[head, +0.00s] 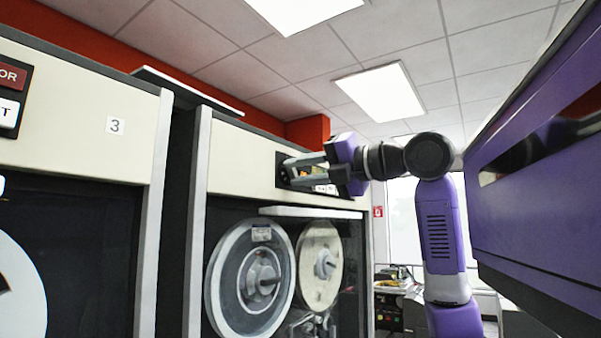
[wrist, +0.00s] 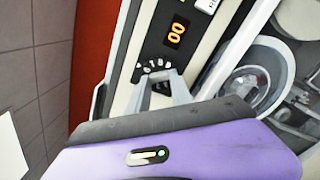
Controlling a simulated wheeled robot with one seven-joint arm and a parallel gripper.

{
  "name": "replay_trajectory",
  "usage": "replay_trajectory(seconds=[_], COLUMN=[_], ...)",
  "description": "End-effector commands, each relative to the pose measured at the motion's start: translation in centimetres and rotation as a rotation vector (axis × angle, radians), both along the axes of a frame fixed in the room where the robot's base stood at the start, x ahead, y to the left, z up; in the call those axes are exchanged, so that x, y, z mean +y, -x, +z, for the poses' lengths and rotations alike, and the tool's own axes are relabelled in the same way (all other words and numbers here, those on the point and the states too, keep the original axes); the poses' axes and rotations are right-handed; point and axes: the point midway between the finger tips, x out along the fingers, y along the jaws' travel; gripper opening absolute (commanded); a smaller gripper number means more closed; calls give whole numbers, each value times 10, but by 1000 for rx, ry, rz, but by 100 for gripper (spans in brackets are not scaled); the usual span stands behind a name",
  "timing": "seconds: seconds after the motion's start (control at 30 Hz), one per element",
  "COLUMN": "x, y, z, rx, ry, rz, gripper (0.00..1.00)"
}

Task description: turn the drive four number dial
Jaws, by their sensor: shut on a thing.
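The number dial (wrist: 155,67) shows in the wrist view as a dark round spot with white marks around it, on the black panel (wrist: 150,50) of a tape drive. In the head view this drive (head: 235,160) is right of the one labelled 3, and its panel is partly covered by my gripper. My gripper (head: 290,172) reaches the panel from the right. Its grey fingers are shut on the dial, with the tips (wrist: 158,78) at the marks. The fingers hide most of the dial. An orange display (wrist: 176,32) above it seems to read 00.
The drive labelled 3 (head: 70,120) stands at the left. Below the panel are a ledge (head: 310,212) and two tape reels (head: 250,278). A large purple body fills the right side. A desk (head: 395,290) with items stands far behind.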

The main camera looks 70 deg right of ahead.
Motion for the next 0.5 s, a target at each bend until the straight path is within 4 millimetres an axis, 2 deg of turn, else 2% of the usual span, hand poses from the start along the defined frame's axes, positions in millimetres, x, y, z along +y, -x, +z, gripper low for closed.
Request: replay_trajectory(seconds=[0.13, 0.17, 0.27, 0.5], x=[1, 1, 1, 0], y=[-1, 0, 0, 0], z=[-3, -3, -3, -1], rx=[8, 8, 6, 3], ry=[-2, -2, -1, -2], rz=[3, 3, 2, 1], gripper=[0, 28, 48, 48])
